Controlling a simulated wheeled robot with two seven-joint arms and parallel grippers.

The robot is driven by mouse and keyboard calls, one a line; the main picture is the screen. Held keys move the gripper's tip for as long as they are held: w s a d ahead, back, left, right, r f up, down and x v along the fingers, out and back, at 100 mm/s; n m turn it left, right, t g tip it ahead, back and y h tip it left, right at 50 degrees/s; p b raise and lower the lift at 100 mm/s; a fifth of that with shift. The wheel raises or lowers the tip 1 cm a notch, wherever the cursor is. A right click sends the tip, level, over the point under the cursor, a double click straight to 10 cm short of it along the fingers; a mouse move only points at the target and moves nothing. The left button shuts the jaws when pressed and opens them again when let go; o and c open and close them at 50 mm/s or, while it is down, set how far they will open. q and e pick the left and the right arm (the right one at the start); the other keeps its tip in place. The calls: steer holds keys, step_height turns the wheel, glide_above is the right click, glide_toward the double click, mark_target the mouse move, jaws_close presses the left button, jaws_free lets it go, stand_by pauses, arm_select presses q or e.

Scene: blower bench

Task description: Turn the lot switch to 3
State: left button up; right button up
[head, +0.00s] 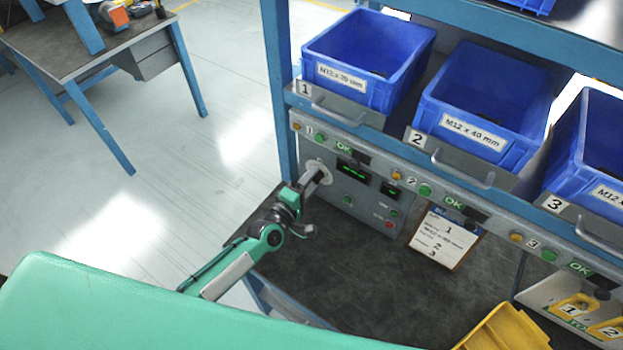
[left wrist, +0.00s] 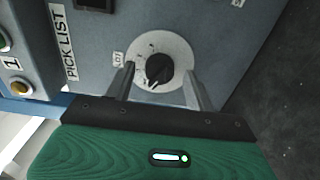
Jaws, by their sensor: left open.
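The lot switch is a black knob (left wrist: 158,69) on a round white dial (left wrist: 176,50), set in the grey panel with a "LOT" label beside it. I cannot read the dial's numbers. My left gripper (left wrist: 159,74) is open, with one finger on each side of the knob; I cannot tell whether they touch it. In the head view the left gripper (head: 318,174) reaches the panel at its left end and largely covers the dial. My right gripper is not in view.
The panel (head: 350,184) has green displays and small buttons. A pick-list card (head: 445,240) stands to its right. Blue bins (head: 345,85) sit on the shelf above. A yellow bin (head: 505,332) is at the bench's front right. The dark bench top (head: 350,280) is mostly clear.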

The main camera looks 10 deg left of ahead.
arm_select(q)
steer(key=shift+w+d, duration=0.15)
steer(key=shift+w, duration=0.1)
steer(key=c, duration=1)
